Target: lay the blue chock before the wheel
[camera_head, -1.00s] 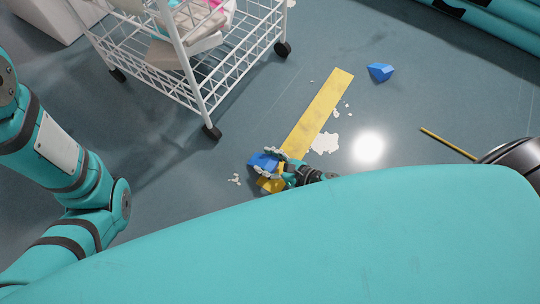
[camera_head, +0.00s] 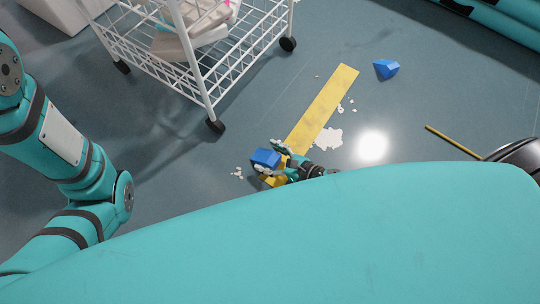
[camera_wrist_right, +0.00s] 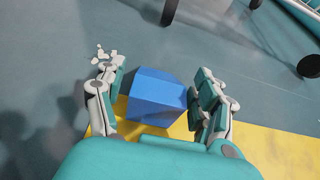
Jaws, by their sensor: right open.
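A blue chock (camera_head: 265,158) lies on the floor at the near end of the yellow strip. My right gripper (camera_head: 276,159) is open around it. In the right wrist view the chock (camera_wrist_right: 155,97) sits between the spread fingers of my right gripper (camera_wrist_right: 158,95); a gap shows on the left, and the right finger is very close to it. The nearest caster wheel (camera_head: 216,126) of the white cart is up and left of the chock, apart from it. A second blue chock (camera_head: 386,69) lies farther off at the right. My left gripper is out of view.
The white wire cart (camera_head: 208,84) with goods in it stands at upper left. The yellow strip (camera_head: 322,108) lies flat, with white flakes (camera_head: 328,139) beside it. A thin yellow bar (camera_head: 452,142) lies at right. Open floor lies between cart and strip.

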